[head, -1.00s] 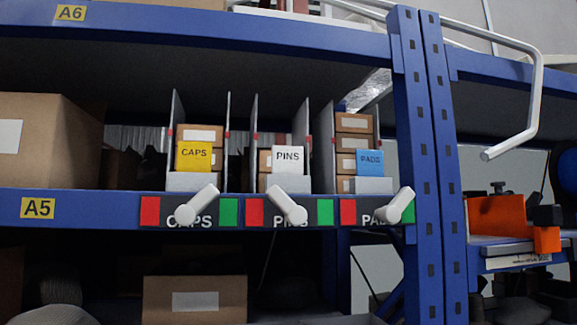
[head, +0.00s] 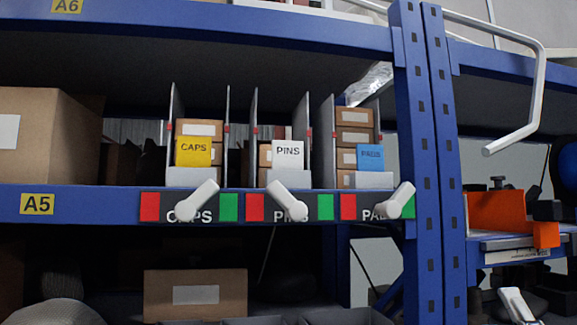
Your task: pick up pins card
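The white PINS card (head: 288,153) stands upright in the middle slot of the blue shelf, in front of small cardboard boxes. Its lower edge is behind a light grey holder (head: 283,179). The yellow CAPS card (head: 194,151) is in the slot to its left, and the blue PADS card (head: 370,157) is in the slot to its right. Neither of my grippers can be made out in the head view, and nothing touches the PINS card.
Grey dividers (head: 302,135) separate the slots. White levers, one on the PINS label (head: 287,202), stick out from the shelf's front edge. A blue post (head: 415,160) stands to the right. A large cardboard box (head: 55,135) is at left. Grey bins (head: 345,316) show at the bottom edge.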

